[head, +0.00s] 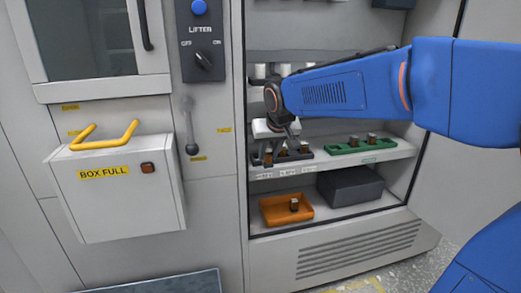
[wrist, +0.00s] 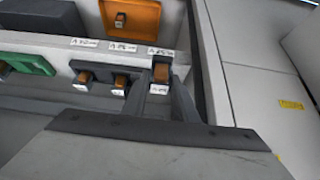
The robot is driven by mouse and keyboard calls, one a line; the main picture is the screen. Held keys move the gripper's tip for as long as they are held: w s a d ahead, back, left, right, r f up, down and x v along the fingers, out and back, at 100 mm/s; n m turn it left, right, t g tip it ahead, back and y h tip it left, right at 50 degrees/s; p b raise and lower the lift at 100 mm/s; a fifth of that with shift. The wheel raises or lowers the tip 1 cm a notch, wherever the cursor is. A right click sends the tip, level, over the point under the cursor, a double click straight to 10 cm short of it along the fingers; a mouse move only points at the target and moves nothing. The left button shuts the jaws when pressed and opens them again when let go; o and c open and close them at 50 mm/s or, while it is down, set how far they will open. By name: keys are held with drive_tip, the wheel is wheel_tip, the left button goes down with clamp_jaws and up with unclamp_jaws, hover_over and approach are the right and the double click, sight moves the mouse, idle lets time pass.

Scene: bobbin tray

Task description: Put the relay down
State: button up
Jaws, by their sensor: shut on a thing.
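My gripper (head: 267,158) is shut on a relay, a small brown block with a white label, at the left end of a dark holder on the middle shelf. In the wrist view the held relay (wrist: 161,73) shows between my fingertips (wrist: 165,84), in line with the holder's row. My fingers hide its lower part, so I cannot tell whether it rests in the holder. The dark holder (wrist: 100,68) carries two more brown relays (wrist: 120,81) beside it, each with a white label.
A green tray (head: 345,148) with brown pieces stands on the same shelf (head: 385,155) to the right. Below are an orange tray (head: 272,215) with one piece and a dark grey box (head: 350,187). The cabinet's left wall (head: 241,130) is close to my gripper.

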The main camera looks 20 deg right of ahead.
drive_tip(key=w, duration=1)
drive_tip(key=shift+w, duration=0.15)
drive_tip(key=shift+f, duration=1.75)
drive_tip(key=shift+f, duration=0.15)
drive_tip(key=o, duration=1.1)
drive_tip(key=shift+v, duration=6.2)
